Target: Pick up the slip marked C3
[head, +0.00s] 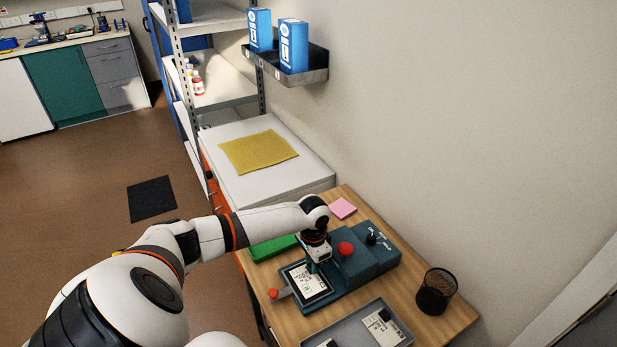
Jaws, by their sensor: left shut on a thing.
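My left gripper (313,267) reaches over the teal bench device (352,268) and is shut at the upper edge of a white slip (307,284) with dark print. The slip lies over a dark bed at the front of the device; I cannot tell whether it is lifted. Its mark is too small to read, and the fingers partly hide its edge. Another white slip (384,328) with a black patch lies in the grey tray (350,318) at the bottom of the head view. No C3 mark is legible. My right gripper is out of view.
The device has a red button (346,249) and a black knob (371,238). A wall is close on the right.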

